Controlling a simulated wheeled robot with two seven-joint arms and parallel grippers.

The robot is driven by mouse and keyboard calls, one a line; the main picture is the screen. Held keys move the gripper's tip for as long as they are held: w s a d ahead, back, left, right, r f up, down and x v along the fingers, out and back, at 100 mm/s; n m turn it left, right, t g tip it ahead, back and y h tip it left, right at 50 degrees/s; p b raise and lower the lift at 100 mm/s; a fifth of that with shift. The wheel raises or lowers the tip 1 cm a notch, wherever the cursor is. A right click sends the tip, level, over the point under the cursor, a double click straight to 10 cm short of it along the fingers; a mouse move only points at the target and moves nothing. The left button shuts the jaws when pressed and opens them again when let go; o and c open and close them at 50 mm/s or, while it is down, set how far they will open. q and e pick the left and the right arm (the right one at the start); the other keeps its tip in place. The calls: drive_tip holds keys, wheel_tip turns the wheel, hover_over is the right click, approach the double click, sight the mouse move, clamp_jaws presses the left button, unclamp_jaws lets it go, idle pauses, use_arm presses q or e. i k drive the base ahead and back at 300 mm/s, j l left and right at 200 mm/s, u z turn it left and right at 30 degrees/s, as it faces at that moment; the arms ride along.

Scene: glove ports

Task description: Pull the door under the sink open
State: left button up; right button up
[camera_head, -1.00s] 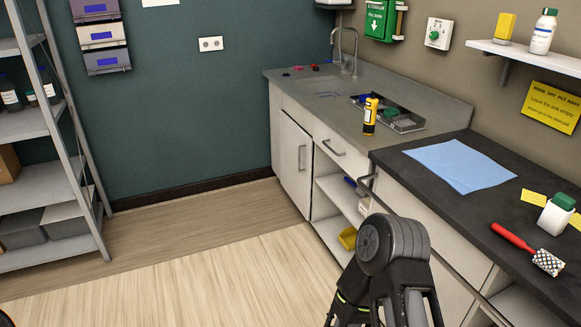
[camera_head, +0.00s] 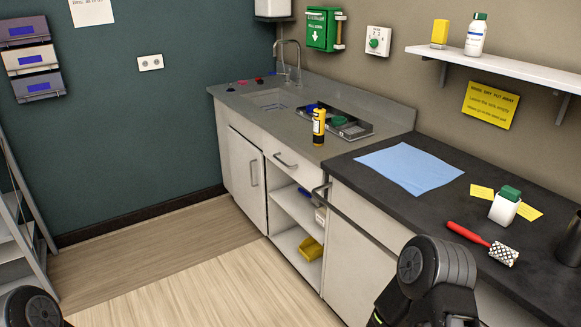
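The white door under the sink (camera_head: 246,182) is in the left part of the counter unit. It looks shut, with a vertical bar handle (camera_head: 254,173) near its right edge. The sink (camera_head: 266,98) is in the grey worktop above it. My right arm shows at the bottom right, in front of the dark counter's cabinet, well short of the door; its gripper is out of the picture. Only a dark rounded part of my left arm shows in the bottom left corner, and its gripper is also out of view.
Open shelves with a yellow bin (camera_head: 311,248) are right of the door. A drawer handle (camera_head: 286,160) sticks out above them. The dark counter (camera_head: 365,201) holds a blue sheet (camera_head: 410,168) and a red-handled brush (camera_head: 484,243). The wooden floor (camera_head: 190,265) before the door is clear.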

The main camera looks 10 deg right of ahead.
sight(246, 161)
drive_tip(key=i+j+z, duration=0.85)
drive_tip(key=i+j, duration=0.35)
drive_tip(key=i+j+z, duration=0.1)
drive_tip(key=i+j, duration=0.3)
drive_tip(key=j, duration=0.2)
drive_tip(key=i+j, duration=0.7)
drive_tip(key=j, duration=0.25)
drive_tip(key=i+j+z, duration=0.1)
drive_tip(key=i+j, duration=0.25)
drive_tip(key=j, duration=0.15)
